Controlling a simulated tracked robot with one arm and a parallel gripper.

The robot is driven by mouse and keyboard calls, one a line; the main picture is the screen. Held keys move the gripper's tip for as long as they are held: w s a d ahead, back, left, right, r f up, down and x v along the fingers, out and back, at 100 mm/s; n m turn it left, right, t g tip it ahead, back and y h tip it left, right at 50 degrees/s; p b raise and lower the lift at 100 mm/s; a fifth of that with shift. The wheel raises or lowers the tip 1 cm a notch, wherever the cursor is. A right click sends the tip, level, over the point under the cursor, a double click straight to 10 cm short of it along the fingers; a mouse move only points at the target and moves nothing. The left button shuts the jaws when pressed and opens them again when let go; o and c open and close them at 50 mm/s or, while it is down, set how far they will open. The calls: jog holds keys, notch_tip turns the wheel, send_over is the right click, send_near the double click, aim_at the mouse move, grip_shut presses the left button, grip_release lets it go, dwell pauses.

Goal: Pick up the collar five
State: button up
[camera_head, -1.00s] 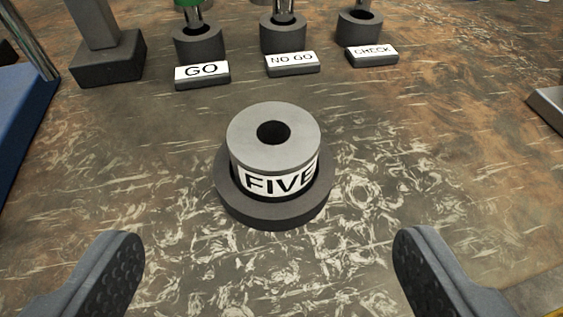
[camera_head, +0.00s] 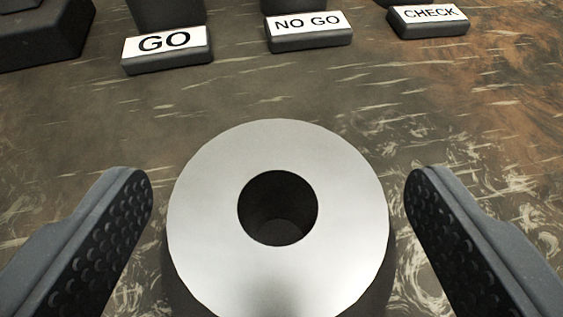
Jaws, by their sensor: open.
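The collar five (camera_head: 335,190) is a pale metal ring with a round central hole, seen from above at the centre bottom of the view. Its FIVE label is out of sight now. A dark base (camera_head: 180,292) shows only in slivers below its edge. My gripper (camera_head: 279,190) is open, with one studded finger to the left of the collar and one to the right. Gaps show between both fingers and the collar, and neither finger appears to touch it.
Label blocks reading GO (camera_head: 167,48), NO GO (camera_head: 308,30) and CHECK (camera_head: 428,20) stand in a row beyond the collar. A dark block (camera_head: 40,35) is at the top left. The mottled tabletop (camera_head: 300,90) between the collar and the labels is clear.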

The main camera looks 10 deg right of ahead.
jog(key=shift+x, duration=0.8)
jog(key=c, duration=1.7)
jog(key=shift+o, duration=0.2)
jog(key=shift+r, duration=0.1)
jog(key=shift+r+p, duration=0.45)
jog(key=shift+r, duration=1.5)
jog(key=s+a, duration=0.1)
jog(key=s, duration=0.6)
jog(key=s+a+r, duration=0.1)
jog(key=s+a, duration=0.1)
jog(key=s, duration=0.6)
jog(key=shift+s+a, duration=0.25)
jog(key=shift+a, duration=0.05)
